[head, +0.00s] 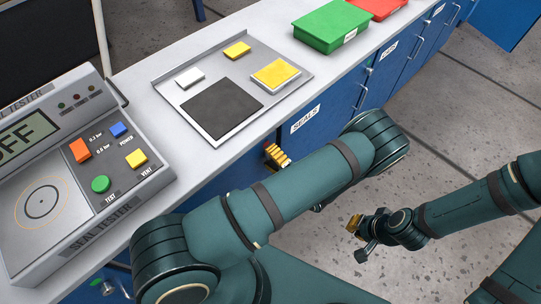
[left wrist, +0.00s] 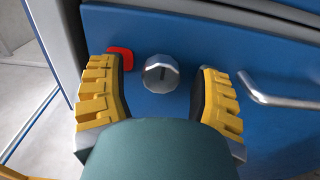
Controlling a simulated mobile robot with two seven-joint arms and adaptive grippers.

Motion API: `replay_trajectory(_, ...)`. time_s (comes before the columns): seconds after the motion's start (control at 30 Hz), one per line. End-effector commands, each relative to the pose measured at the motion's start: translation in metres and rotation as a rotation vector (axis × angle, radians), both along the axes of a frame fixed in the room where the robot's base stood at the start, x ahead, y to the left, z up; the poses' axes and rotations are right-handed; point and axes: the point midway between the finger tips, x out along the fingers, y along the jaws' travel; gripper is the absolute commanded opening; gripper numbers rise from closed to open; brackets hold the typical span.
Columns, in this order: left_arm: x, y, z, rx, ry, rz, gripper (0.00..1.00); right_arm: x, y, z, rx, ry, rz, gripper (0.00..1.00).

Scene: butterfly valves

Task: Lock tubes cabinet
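In the left wrist view, a round metal lock knob (left wrist: 161,74) with an upright dark slot sits on a blue cabinet door (left wrist: 155,25). A red indicator (left wrist: 120,59) is left of the knob. My left gripper (left wrist: 160,85) is open, with one yellow-padded finger on each side of the knob; contact cannot be told. In the head view, my left gripper (head: 277,156) is partly hidden by my arm, at the blue cabinet front below the counter. No tubes label shows. My right gripper (head: 357,226) hangs over the floor at the right; its opening is unclear.
A metal door handle (left wrist: 280,100) is right of the knob. The head view shows SEALS (head: 305,118) and DISCS (head: 389,49) labels. On the counter (head: 255,17) are a seal tester (head: 130,190), a tray (head: 160,70) and a green box (head: 330,25). A blue door (head: 505,20) stands out at top right.

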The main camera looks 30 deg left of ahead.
Motion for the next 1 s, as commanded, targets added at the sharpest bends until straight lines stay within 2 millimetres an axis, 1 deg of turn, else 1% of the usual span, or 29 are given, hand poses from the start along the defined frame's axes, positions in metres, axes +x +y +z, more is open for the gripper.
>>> replay_trajectory(0.17,0.000,-0.001,0.001,-0.001,-0.001,-0.001,0.64,0.000,0.000,0.000,0.000,0.000,0.000,0.00)
replay_trajectory(0.27,0.001,-0.001,0.008,-0.002,-0.002,-0.002,0.64,0.000,0.000,0.000,0.000,0.000,0.000,0.00)
replay_trajectory(0.37,0.001,-0.001,0.023,-0.002,-0.002,-0.002,0.64,0.000,0.000,0.000,0.000,0.000,0.000,0.00)
replay_trajectory(0.47,0.001,-0.001,0.042,0.000,-0.004,-0.001,0.64,0.000,0.000,0.000,0.000,0.000,0.000,0.00)
replay_trajectory(0.5,0.001,-0.001,0.050,0.001,-0.004,-0.001,0.69,0.000,0.000,0.000,0.000,0.000,0.000,0.00)
replay_trajectory(0.7,0.000,0.001,0.084,0.006,-0.005,0.003,0.69,0.000,0.000,0.000,0.000,0.000,0.000,0.00)
replay_trajectory(0.73,0.000,0.001,0.088,0.005,-0.006,0.003,0.69,0.000,0.000,0.000,0.000,0.000,0.000,0.00)
replay_trajectory(0.77,0.000,0.002,0.091,0.006,-0.006,0.004,0.64,0.000,0.000,0.000,0.000,0.000,0.000,0.00)
replay_trajectory(0.9,0.000,0.001,0.100,0.004,-0.004,0.003,0.64,0.000,0.000,0.000,0.000,0.000,0.000,0.00)
replay_trajectory(1.0,0.000,0.001,0.101,0.003,-0.001,0.002,0.64,0.000,0.000,0.000,0.000,0.000,0.000,0.00)
